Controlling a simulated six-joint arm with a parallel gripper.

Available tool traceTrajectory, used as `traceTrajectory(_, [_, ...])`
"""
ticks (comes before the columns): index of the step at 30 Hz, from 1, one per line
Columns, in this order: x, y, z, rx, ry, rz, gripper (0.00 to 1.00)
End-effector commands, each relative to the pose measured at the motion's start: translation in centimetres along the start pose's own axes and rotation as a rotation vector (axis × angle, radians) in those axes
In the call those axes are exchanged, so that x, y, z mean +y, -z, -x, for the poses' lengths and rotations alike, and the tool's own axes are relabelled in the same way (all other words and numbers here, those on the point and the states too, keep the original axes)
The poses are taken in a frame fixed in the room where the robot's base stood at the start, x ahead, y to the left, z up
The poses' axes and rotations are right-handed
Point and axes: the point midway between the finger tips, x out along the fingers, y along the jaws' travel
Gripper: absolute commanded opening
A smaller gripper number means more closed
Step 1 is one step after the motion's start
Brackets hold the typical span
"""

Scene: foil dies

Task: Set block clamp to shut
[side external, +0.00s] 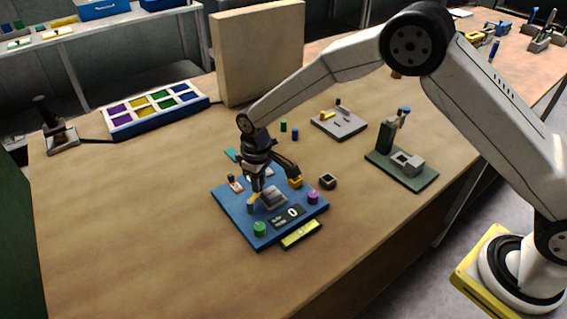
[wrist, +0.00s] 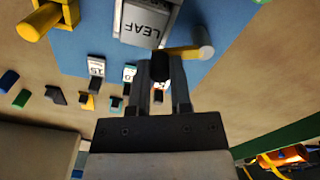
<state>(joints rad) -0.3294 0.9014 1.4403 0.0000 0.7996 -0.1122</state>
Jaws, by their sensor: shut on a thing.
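A blue board (side external: 232,212) lies on the table with a grey block (side external: 273,198) near its middle. In the wrist view the block (wrist: 146,30) reads "LEAF", upside down. Beside it is a yellow lever (wrist: 185,50) ending at a round grey post (wrist: 206,48). I take this lever and post as the block clamp. My gripper (side external: 257,190) is low over the board, left of the block. In the wrist view my gripper (wrist: 160,68) is shut at the lever's inner end, which its dark fingertips partly hide. The lever's exact position against the block is unclear.
A green knob (side external: 260,229), a purple knob (side external: 313,198) and a display reading 0 (side external: 291,212) are on the board. A yellow part (side external: 296,182) stands at its right edge. A green-based fixture (side external: 402,170) and a grey tray (side external: 339,123) stand beyond. The table's left front is clear.

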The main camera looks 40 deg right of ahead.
Motion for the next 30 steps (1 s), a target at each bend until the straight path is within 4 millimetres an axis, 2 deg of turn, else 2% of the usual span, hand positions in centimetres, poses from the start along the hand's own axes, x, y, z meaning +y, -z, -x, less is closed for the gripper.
traceTrajectory(6, [-0.1,-0.9,0.1,0.001,0.0,-0.196,0.0])
traceTrajectory(15, [-0.3,-1.7,0.1,0.001,0.0,-0.389,0.0])
traceTrajectory(30, [-0.4,-1.9,0.0,0.0,0.0,-0.46,0.0])
